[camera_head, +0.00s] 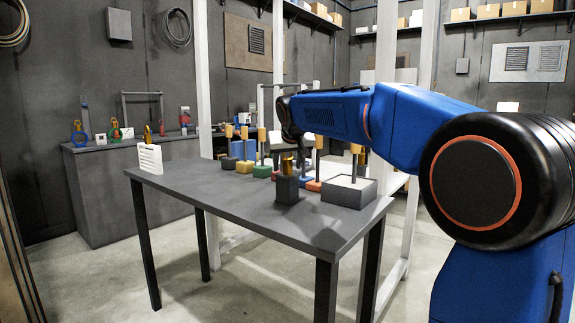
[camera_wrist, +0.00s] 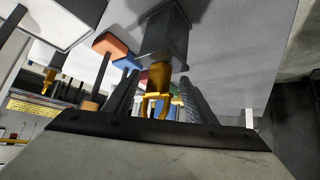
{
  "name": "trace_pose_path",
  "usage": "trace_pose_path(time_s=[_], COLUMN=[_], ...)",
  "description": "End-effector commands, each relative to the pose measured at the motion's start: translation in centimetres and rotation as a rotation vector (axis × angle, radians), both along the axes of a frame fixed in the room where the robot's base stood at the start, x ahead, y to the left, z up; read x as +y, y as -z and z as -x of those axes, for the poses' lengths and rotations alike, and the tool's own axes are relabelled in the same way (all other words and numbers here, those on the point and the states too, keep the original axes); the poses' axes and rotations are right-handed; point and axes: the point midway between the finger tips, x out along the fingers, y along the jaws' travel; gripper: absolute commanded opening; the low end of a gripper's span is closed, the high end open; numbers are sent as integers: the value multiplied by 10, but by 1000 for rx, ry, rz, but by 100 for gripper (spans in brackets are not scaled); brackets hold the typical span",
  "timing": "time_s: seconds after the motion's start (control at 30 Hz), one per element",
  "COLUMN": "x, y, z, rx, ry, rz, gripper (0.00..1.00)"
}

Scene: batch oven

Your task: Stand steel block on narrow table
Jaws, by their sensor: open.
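The steel block (camera_head: 287,188) is a dark grey upright block with a brass handle (camera_head: 288,165) on top. It stands near the front right edge of a dark grey table (camera_head: 210,195). In the wrist view the block (camera_wrist: 165,35) shows beyond my gripper, with its forked brass handle (camera_wrist: 157,88) between my two dark fingers. My gripper (camera_wrist: 158,92) is open, its fingers on either side of the handle with gaps visible. In the head view my wrist is above and behind the block, and the fingers are hard to make out. I cannot tell which table is the narrow one.
A grey box with a pale top and a post (camera_head: 348,190) stands close to the right of the block. Several coloured blocks with posts stand behind it. A white slotted card (camera_head: 150,160) stands at the table's left end. The table's left front is clear. A bench (camera_head: 110,185) stands behind left.

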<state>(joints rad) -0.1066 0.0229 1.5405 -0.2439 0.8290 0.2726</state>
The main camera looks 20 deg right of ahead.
Motion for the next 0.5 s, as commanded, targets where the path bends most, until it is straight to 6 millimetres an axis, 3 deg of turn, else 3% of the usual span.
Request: trace_pose_path(time_s=[0.17,0.5], x=[2,9], y=[-14,-60], z=[13,58], rx=[-3,-3], ry=[-1,-1], rz=[0,0], gripper=[51,51])
